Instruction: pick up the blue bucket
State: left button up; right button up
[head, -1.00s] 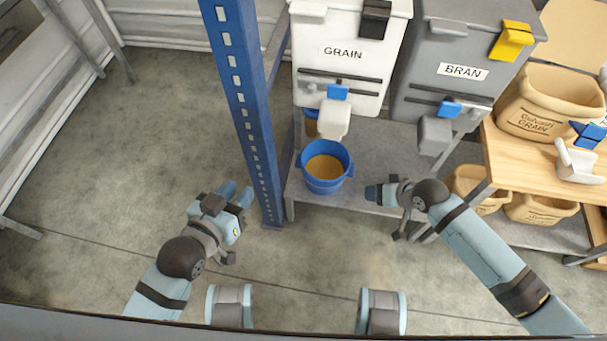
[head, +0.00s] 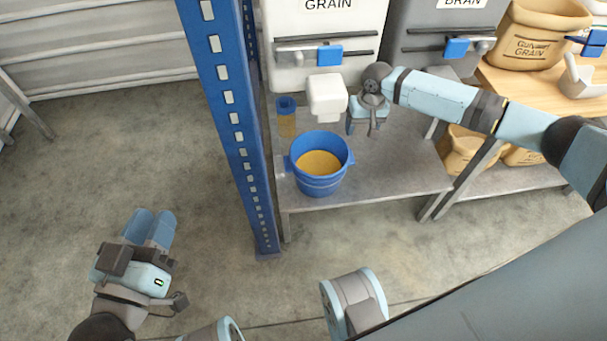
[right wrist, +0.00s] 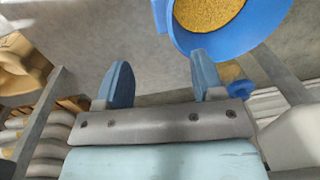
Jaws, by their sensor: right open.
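The blue bucket (head: 300,178) stands upright on the grey low shelf, holding golden grain (head: 319,164). In the right wrist view the bucket (right wrist: 178,32) shows at the top, past the right-hand finger. My right gripper (head: 366,128) is open and empty. In the head view it is just right of the bucket and a little beyond it, below the grain bin. In the right wrist view its fingers (right wrist: 162,78) are spread with nothing between them. My left gripper (head: 148,227) is low over the floor at left, away from the bucket, empty, its fingers close together.
A blue post (head: 235,135) rises left of the bucket. The white grain bin (head: 300,75) with its spout hangs above, the grey bran bin (head: 430,35) beside it. A clear blue-topped cup (head: 287,118) stands behind the bucket. Bare shelf (head: 400,170) lies right of it.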

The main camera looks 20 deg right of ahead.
jog(key=b, duration=0.3)
send_over(351, 157)
notch_tip(351, 157, down, 6)
jog(key=r, duration=0.1)
jog(key=f, duration=0.3)
jog(key=shift+d+b, duration=0.3)
jog(key=shift+b, duration=0.1)
jog(key=shift+f, duration=0.4)
jog(key=f+b, duration=0.2)
jog(key=f, duration=0.1)
jog(key=a+f+b, duration=0.1)
jog(key=b, duration=0.1)
jog(key=shift+w+f, duration=0.15)
jog(key=shift+w, duration=0.15)
jog(key=shift+f, duration=0.3)
pick_arm(q)
jog(key=w+f+m, duration=0.1)
jog(key=m, duration=0.1)
jog(key=w+a+f+m, duration=0.1)
jog(key=f, duration=0.1)
jog(key=shift+w+a+f+m+t+h, duration=0.1)
jog(key=shift+w+a+m+t+h, duration=0.1)
jog(key=shift+w+m+t+h, duration=0.15)
pick_arm(e)
grip_shut()
jog(key=shift+r, duration=0.15)
